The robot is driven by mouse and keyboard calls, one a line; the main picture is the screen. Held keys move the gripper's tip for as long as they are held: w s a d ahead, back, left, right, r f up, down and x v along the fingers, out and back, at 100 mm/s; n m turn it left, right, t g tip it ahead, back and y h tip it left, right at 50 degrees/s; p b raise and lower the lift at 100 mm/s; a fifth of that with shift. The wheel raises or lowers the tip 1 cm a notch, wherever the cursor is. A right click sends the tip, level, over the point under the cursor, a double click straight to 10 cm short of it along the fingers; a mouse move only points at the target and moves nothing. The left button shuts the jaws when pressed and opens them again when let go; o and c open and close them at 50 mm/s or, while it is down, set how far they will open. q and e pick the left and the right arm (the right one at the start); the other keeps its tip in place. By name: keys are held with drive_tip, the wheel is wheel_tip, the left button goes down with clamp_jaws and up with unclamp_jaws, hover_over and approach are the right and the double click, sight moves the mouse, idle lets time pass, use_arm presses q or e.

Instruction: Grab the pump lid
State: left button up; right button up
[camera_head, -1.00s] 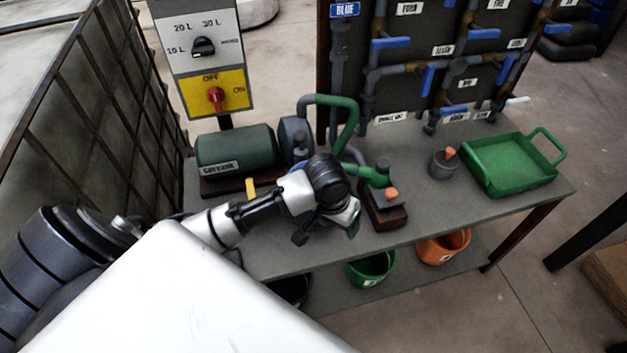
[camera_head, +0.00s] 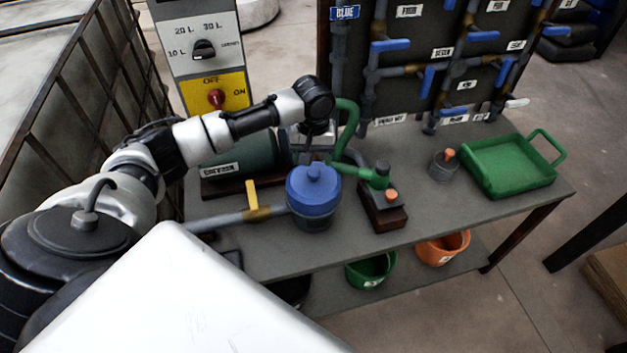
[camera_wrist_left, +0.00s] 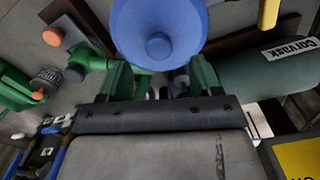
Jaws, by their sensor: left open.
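The pump lid (camera_head: 314,188) is a blue round lid with a small knob, sitting on top of a dark grey pump pot (camera_head: 312,220) on the bench. My left gripper (camera_head: 312,148) is just behind and above the lid in the head view, pointing down, partly hidden by its wrist. In the left wrist view the blue lid (camera_wrist_left: 158,28) fills the top centre, its knob facing the camera. The two green fingers of the left gripper (camera_wrist_left: 160,78) are open, and the lid's lower edge shows close beyond them. Whether they touch it is unclear. My right gripper is not in view.
A small dark block with an orange button (camera_head: 390,196) is right of the pot. A green tray (camera_head: 510,165) lies farther right. The bench front is clear.

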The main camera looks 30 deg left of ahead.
sight(313, 171)
use_arm(q)
wheel_tip(313, 171, down, 5)
drive_tip(key=shift+w+f+p, duration=0.1)
drive_tip(key=shift+p, duration=0.4)
drive_tip(key=shift+c, duration=0.3)
drive_tip(key=c, duration=1)
